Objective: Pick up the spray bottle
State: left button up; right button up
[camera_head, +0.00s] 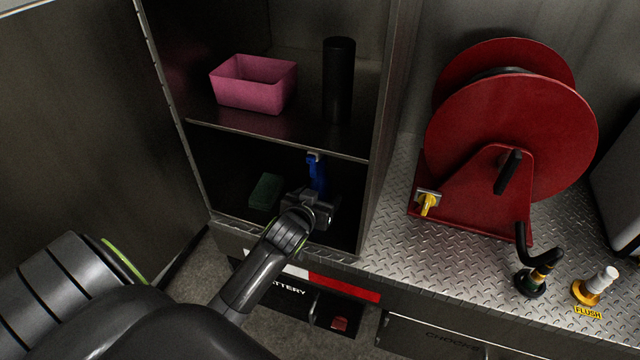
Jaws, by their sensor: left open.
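The spray bottle (316,173) is blue with a pale nozzle at its top. It stands on the lower shelf of the open cabinet, under the middle shelf's edge. My left gripper (313,199) reaches into this lower compartment, right in front of the bottle's lower part. The gripper is open. It hides the bottle's lower part, and I cannot tell whether the fingers are around the bottle or only in front of it. My right gripper is out of view.
A green block (266,191) lies left of the bottle. The middle shelf (290,137) above holds a pink bin (254,84) and a black cylinder (339,80). The cabinet door (75,120) stands open at left. A red hose reel (510,130) stands right on the tread-plate deck.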

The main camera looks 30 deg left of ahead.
pick_arm(q)
jog(key=shift+w+a+f, duration=0.15)
jog(key=shift+w+f, duration=0.1)
jog(key=shift+w, duration=0.3)
jog(key=c, duration=1.5)
